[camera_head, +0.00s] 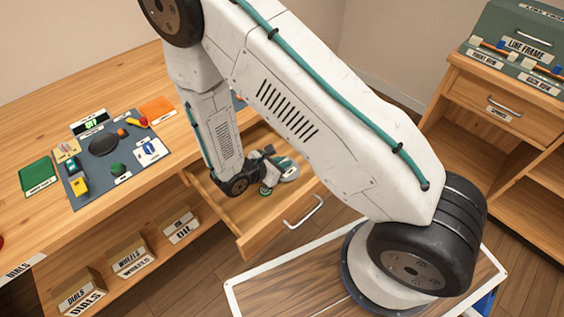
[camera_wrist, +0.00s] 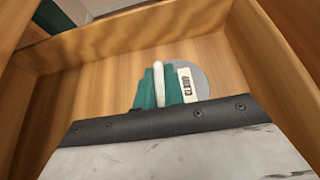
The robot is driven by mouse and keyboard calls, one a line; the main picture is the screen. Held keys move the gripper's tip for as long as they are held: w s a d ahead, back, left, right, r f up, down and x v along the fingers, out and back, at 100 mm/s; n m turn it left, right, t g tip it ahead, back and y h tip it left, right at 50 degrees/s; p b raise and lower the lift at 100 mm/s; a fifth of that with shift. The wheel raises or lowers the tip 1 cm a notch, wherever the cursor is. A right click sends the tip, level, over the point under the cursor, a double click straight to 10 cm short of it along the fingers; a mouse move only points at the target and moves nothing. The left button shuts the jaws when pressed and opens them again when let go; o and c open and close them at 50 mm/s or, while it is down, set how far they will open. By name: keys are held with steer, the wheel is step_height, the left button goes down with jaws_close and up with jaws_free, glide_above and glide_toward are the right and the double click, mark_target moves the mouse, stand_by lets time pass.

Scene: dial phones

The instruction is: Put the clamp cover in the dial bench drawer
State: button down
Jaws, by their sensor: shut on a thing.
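The dial bench drawer (camera_head: 270,226) is pulled open below the bench top. Its wooden walls and floor fill the wrist view (camera_wrist: 110,45). My gripper (camera_head: 277,172) is inside the drawer's outline, over its floor. In the wrist view, my gripper's teal fingers (camera_wrist: 159,88) are shut on the white upright grip of a round grey piece, seemingly the clamp cover (camera_wrist: 200,74). Its grey edge shows past the right finger, and the rest is hidden by the fingers. I cannot tell whether it touches the drawer floor.
A dark mat (camera_head: 100,160) with several small parts lies on the bench, between a green pad (camera_head: 38,176) and an orange pad (camera_head: 157,107). Labelled boxes (camera_head: 130,255) stand on the shelf below. Another cabinet (camera_head: 490,110) stands at the right. My arm hides part of the bench.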

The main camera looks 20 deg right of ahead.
steer(key=shift+f, duration=0.1)
steer(key=c, duration=1.5)
jaws_free()
steer(key=v, duration=1.2)
